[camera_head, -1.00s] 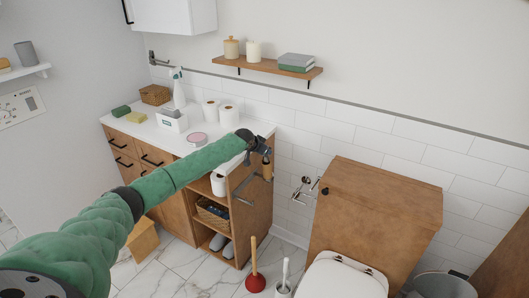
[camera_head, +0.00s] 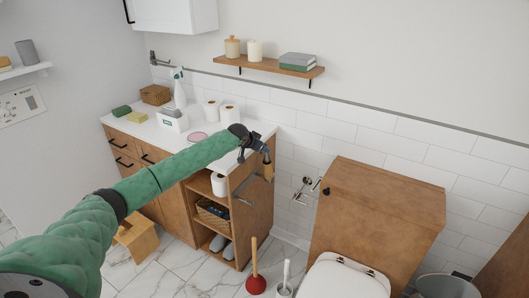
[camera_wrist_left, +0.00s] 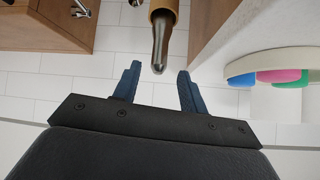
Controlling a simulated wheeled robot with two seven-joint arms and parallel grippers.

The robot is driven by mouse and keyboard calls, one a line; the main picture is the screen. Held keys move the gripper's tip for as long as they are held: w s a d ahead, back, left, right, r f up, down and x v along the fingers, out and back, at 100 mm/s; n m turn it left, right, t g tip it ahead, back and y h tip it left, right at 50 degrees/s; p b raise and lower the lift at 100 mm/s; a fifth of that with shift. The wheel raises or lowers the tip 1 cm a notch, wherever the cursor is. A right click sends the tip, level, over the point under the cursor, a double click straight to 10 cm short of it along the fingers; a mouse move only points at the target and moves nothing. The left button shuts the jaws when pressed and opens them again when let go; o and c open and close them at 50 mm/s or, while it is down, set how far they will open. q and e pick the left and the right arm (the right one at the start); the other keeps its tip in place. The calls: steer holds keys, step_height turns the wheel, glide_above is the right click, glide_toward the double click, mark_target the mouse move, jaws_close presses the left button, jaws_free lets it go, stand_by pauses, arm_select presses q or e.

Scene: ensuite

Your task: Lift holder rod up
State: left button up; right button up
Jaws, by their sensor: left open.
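The holder rod (camera_wrist_left: 159,52) is a metal rod with a rounded end, coming out of a brown tube (camera_wrist_left: 163,12) in the left wrist view. In the left wrist view my gripper (camera_wrist_left: 160,68) is open, with one blue finger on each side of the rod's tip and a gap to both. The rod's lower end is unclear. My right gripper is not in view.
The vanity's white countertop (camera_head: 262,128) is close to the gripper. Grey metal bars (camera_head: 246,201) show by the vanity's side. A plunger (camera_head: 255,285) and toilet brush (camera_head: 286,275) stand on the floor.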

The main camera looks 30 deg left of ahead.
arm_select(q)
steer(key=shift+b+v, duration=0.3)
steer(key=shift+v, duration=1.1)
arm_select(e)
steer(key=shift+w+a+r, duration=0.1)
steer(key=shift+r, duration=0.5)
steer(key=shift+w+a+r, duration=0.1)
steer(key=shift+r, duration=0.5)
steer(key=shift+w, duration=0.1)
